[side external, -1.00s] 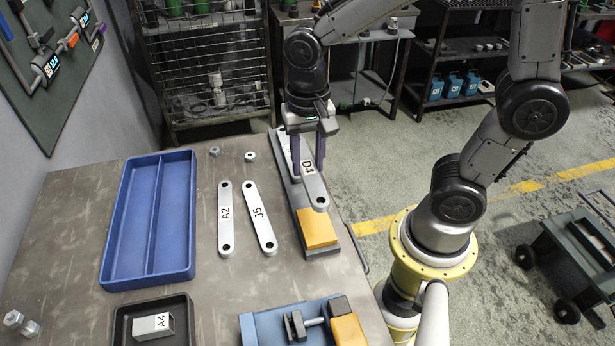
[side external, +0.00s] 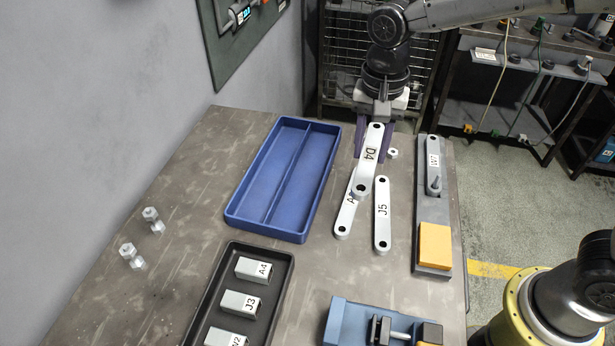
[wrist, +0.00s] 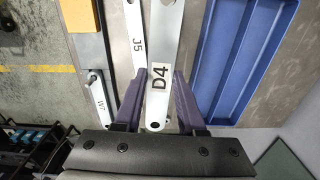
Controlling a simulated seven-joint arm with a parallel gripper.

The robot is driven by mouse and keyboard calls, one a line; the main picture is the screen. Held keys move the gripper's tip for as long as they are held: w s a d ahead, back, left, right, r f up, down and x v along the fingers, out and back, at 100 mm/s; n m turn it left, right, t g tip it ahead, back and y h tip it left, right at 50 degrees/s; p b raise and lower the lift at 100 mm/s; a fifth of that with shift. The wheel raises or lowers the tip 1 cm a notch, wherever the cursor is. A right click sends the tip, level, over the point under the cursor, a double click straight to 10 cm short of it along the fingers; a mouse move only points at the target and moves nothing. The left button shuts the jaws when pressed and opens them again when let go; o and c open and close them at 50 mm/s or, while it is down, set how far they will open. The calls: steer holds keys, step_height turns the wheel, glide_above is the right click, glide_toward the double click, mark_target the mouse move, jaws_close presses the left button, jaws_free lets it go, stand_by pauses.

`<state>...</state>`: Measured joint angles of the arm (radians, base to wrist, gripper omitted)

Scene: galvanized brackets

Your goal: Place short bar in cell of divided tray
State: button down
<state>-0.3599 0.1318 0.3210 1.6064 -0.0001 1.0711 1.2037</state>
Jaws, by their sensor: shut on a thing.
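My gripper (side external: 374,150) is shut on a flat silver bar marked D4 (side external: 367,172), with a hole at each end. It holds the bar raised above the table, over the bar marked A2 (side external: 345,219), which it partly hides. In the wrist view the D4 bar (wrist: 165,45) lies between the two purple fingers. The blue divided tray (side external: 263,178) stands to the left of my gripper, with two long cells, both empty. In the wrist view the tray (wrist: 230,60) is to the right of the bar.
A bar marked J5 (side external: 382,228) lies beside A2. A grey fixture (side external: 433,270) at right bears a bar marked W7 (side external: 433,178) and an orange block (side external: 434,246). A black tray (side external: 285,262) holds several labelled blocks. A blue vise (side external: 345,322) stands in front. Nuts lie at left.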

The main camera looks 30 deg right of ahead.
steer(key=w+a+f, duration=0.4)
steer(key=w+f, duration=0.1)
steer(key=w, duration=0.3)
glide_above(307, 179)
step_height(307, 179, down, 5)
steer(key=shift+s+d+r, duration=0.1)
steer(key=shift+s, duration=0.05)
steer(key=shift+w+f, duration=0.2)
steer(key=shift+f, duration=1.6)
steer(key=shift+f, duration=0.1)
steer(key=c, duration=0.8)
jaws_free()
steer(key=shift+o, duration=0.2)
